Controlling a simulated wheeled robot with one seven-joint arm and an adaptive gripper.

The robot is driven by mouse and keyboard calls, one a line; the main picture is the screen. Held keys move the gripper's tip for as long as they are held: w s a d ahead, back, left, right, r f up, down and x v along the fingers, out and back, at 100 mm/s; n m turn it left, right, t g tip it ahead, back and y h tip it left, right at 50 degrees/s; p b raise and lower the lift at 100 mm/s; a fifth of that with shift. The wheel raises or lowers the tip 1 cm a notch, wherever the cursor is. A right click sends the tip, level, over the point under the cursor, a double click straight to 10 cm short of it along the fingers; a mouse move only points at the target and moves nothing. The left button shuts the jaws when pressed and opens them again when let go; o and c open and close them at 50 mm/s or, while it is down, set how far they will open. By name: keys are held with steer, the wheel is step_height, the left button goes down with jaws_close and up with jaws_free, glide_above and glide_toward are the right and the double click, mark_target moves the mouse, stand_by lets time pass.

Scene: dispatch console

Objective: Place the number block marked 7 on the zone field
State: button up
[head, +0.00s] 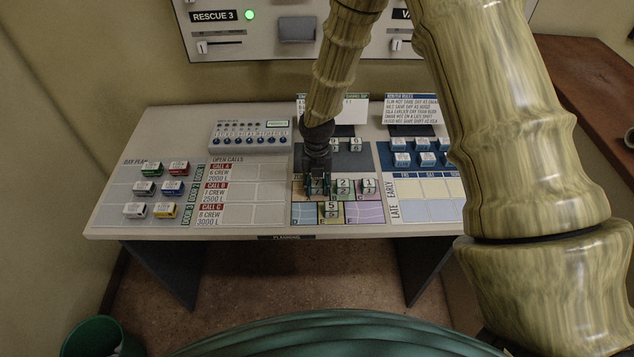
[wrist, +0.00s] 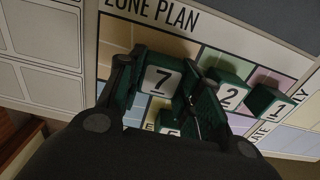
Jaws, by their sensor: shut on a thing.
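The green number block marked 7 (wrist: 160,80) is between the fingers of my gripper (wrist: 164,76) in the wrist view, its white numbered face toward the camera. My gripper (head: 317,186) is shut on it, over the left side of the zone plan (head: 302,214) in the head view. The zone plan has pastel coloured cells, and its title also shows in the wrist view (wrist: 112,30). I cannot tell whether the block touches the board. In the head view my gripper covers most of the block and the cell under it.
Block 2 (head: 343,186) and block 1 (head: 369,186) stand to the right, block 5 (head: 331,209) just in front. More blocks (head: 356,145) stand behind on the dark area. The blue shift board (head: 445,190) is at right, the open calls board (head: 265,190) at left.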

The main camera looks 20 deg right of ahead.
mark_target(317, 184)
steer(key=shift+f, duration=0.15)
steer(key=o, duration=0.9)
steer(key=shift+r, duration=0.2)
step_height(317, 184, up, 12)
steer(key=b, duration=0.4)
